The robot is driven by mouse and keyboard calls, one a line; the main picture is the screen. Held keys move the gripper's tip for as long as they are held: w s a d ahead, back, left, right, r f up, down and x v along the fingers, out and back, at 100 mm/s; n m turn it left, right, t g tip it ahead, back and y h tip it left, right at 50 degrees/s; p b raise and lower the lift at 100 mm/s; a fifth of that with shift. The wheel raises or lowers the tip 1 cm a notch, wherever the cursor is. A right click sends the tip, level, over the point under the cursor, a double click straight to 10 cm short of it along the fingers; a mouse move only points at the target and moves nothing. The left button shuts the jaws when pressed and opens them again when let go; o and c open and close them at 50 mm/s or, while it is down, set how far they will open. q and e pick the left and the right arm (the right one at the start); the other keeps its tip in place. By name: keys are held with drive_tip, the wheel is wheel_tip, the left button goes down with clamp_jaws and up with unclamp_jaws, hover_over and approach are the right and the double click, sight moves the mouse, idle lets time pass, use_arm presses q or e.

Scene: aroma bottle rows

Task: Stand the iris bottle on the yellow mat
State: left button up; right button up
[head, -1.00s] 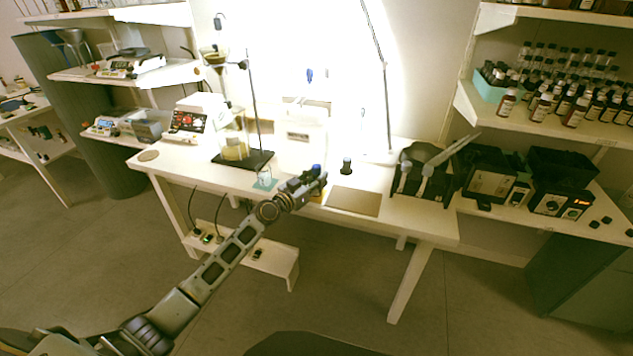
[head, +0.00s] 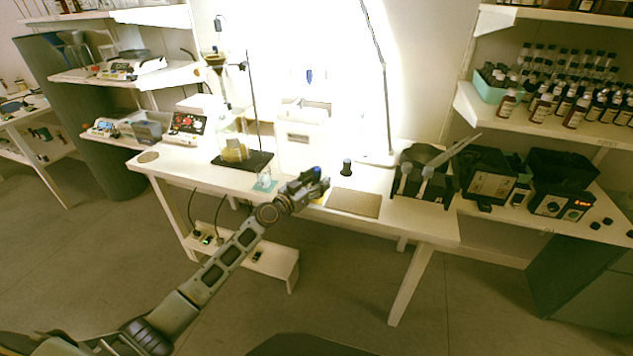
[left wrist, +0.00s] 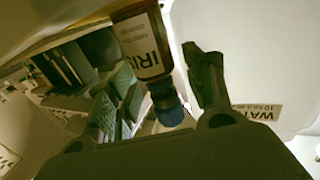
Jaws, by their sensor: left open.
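The iris bottle is brown with a white IRIS label and a blue cap. In the left wrist view the bottle (left wrist: 146,48) lies between my spread fingers, its cap toward the palm. In the head view only its blue cap (head: 316,171) shows above my left gripper (head: 318,183), which is open around it. The cap points up, so the bottle looks upright; its base is hidden. A small part of the yellow mat (head: 321,200) shows just below the gripper at the table's front edge. My right gripper is not in view.
A tan board (head: 353,203) lies right of the gripper on the white table. A small dark-capped item (head: 346,168) stands behind it. A glass beaker (head: 264,181) and a stand with a dark base (head: 243,161) are to the left. A white container (head: 301,140) stands behind.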

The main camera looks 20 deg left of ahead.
sight(315, 182)
use_arm(q)
drive_tip(key=shift+r, duration=0.15)
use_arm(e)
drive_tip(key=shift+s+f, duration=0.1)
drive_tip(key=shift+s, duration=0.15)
use_arm(q)
drive_tip(key=shift+s+a, duration=0.25)
drive_tip(key=shift+s, duration=0.3)
drive_tip(key=shift+v, duration=2.2)
drive_tip(key=b+v, duration=0.1)
drive_tip(key=v, duration=0.5)
drive_tip(key=shift+s, duration=0.15)
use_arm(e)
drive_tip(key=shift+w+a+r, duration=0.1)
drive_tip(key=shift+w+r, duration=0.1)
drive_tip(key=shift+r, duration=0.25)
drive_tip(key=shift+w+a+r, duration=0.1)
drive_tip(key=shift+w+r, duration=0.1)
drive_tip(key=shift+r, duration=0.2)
